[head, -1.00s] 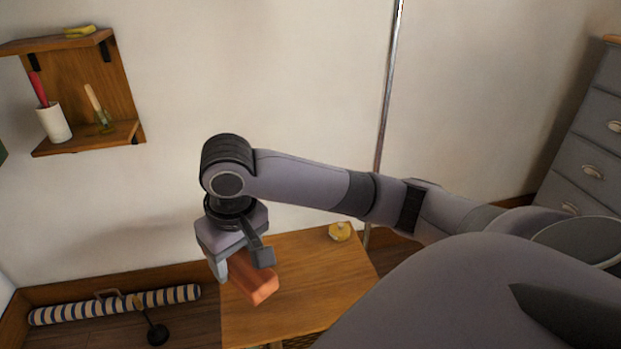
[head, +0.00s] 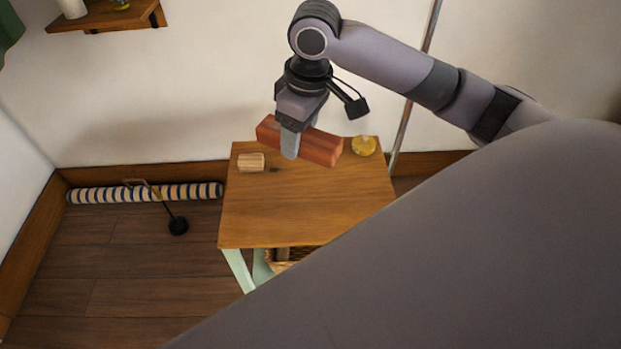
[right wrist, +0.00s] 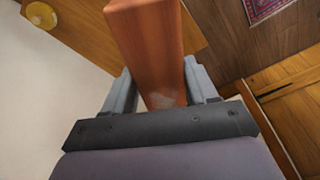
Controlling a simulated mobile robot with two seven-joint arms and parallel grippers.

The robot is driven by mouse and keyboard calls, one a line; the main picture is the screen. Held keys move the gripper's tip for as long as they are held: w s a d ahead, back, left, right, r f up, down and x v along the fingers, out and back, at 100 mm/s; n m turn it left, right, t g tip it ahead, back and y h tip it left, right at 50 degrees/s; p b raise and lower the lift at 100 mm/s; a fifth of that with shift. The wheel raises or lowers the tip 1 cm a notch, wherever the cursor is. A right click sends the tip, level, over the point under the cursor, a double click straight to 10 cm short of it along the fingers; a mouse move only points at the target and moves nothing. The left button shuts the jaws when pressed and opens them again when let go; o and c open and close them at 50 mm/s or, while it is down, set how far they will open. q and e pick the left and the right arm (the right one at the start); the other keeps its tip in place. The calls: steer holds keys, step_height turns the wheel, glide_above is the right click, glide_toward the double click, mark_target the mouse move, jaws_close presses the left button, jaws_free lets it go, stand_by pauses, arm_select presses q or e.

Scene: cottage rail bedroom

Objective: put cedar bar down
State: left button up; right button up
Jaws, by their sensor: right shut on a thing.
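The cedar bar (head: 322,148) is a reddish-brown block in my right gripper (head: 290,145). The gripper is shut on it, and the bar is held roughly level over the back part of the small wooden table (head: 290,215). In the right wrist view the bar (right wrist: 150,45) runs between the two fingers (right wrist: 160,92) and extends beyond them. I cannot tell exactly how high the bar is above the tabletop. My left gripper is not in view.
A small pale wooden block (head: 251,161) lies at the table's back left. A round yellow thing (head: 363,145) sits at its back right. The table's middle and front are clear.

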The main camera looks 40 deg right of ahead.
mark_target(309, 208)
steer(key=w+d+f+n+b, duration=0.1)
steer(key=f+n+b, duration=0.1)
steer(key=f, duration=0.6)
steer(key=w+d+f+n+b, duration=0.1)
steer(key=d+f+n+b, duration=0.1)
steer(key=f+b, duration=0.3)
steer(key=w+d+f+n+b, duration=0.1)
steer(key=f+b, duration=0.2)
steer(key=f, duration=0.9)
steer(key=shift+d+f+n+g+y, duration=0.25)
steer(key=shift+n+g+y, duration=0.05)
steer(key=shift+n+y, duration=0.1)
steer(key=shift+f, duration=0.45)
steer(key=shift+f, duration=0.15)
steer(key=o, duration=1.1)
steer(key=r, duration=0.4)
steer(key=d+r+p, duration=0.1)
steer(key=r, duration=0.3)
steer(key=s+r+p, duration=0.1)
steer(key=r, duration=0.3)
steer(key=shift+d+r, duration=0.15)
steer(key=shift+d, duration=0.1)
